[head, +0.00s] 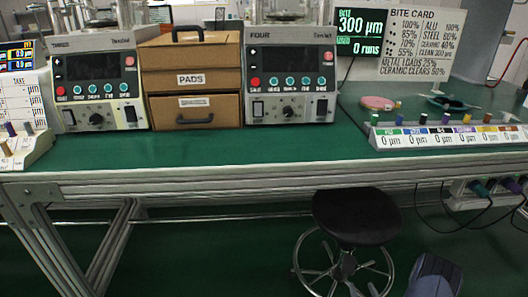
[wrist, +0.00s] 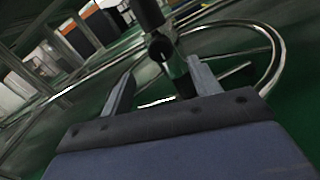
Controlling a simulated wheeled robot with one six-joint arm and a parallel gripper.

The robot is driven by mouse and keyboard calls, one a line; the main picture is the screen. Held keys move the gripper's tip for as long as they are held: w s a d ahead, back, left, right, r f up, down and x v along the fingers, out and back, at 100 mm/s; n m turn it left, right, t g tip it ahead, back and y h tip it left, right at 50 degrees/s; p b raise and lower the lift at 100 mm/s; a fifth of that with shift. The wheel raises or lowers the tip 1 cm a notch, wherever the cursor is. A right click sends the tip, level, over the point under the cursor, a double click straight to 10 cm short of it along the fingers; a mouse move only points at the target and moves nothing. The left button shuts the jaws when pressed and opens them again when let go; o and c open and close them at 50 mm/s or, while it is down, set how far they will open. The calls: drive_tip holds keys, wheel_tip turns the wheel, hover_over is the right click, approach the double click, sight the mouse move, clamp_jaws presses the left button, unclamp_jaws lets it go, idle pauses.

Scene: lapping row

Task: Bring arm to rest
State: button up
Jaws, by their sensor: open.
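My gripper shows in the wrist view (wrist: 160,88) with its two grey fingers spread apart and nothing between them. It points toward the metal base and foot ring of a stool, which lie beyond the fingertips. In the head view a dark blue-grey part of my arm (head: 435,277) shows at the bottom right, below the bench edge and to the right of the stool.
A black-seated stool (head: 355,217) stands in front of the green bench (head: 230,147). On the bench are two machines (head: 290,75) (head: 97,82), a brown drawer box (head: 190,78) and a white labelled rack (head: 450,135). Green floor (head: 210,265) is open left of the stool.

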drive_tip(key=shift+m+b, duration=0.45)
drive_tip(key=shift+m, duration=1.85)
drive_tip(key=shift+a, duration=0.1)
